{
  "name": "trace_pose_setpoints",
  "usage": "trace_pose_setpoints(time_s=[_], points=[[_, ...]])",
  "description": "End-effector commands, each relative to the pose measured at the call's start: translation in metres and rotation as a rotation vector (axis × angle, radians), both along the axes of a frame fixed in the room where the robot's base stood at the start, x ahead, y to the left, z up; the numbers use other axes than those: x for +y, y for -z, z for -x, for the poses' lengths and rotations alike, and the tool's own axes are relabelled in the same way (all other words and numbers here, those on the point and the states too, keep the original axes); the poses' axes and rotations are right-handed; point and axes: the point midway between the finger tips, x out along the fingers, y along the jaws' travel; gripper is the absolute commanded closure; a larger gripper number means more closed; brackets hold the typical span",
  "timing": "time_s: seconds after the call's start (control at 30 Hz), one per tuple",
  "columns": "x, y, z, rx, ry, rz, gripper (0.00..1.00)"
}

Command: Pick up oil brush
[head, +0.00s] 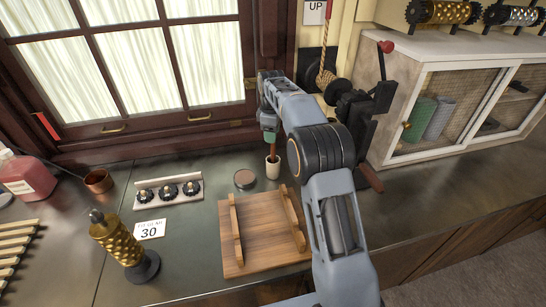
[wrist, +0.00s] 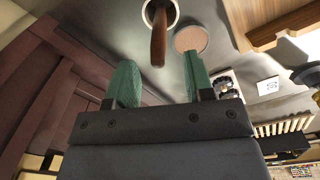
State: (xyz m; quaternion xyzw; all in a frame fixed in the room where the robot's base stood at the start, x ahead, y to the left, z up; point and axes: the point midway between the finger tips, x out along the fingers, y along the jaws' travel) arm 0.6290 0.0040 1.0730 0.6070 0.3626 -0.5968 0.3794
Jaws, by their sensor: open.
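The oil brush (head: 272,150) shows as a brown wooden handle standing up out of a small white cup (head: 272,170) on the counter. Its bristle end is hidden in the cup. In the wrist view the brush handle (wrist: 158,38) points toward me from the cup (wrist: 173,8). My gripper (head: 269,136) is just above the handle in the head view. In the wrist view my gripper (wrist: 160,78) has its two green fingers apart, with the handle's end ahead of the gap between them. Nothing is held.
A round brown-topped tin (head: 245,179) stands left of the cup. A wooden board with two rails (head: 258,240) lies in front. A rack of black knobs (head: 168,191), a brass roller (head: 117,243) and a "30" card (head: 150,229) are left. A window is behind; a black crank machine (head: 362,120) is right.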

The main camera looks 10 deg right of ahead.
Motion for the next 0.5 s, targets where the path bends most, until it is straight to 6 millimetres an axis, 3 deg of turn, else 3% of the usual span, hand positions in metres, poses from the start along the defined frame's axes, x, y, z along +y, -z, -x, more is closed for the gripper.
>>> trace_pose_setpoints(time_s=[0.5], points=[[-0.004, 0.051, 0.000, 0.001, 0.004, 0.000, 0.52]])
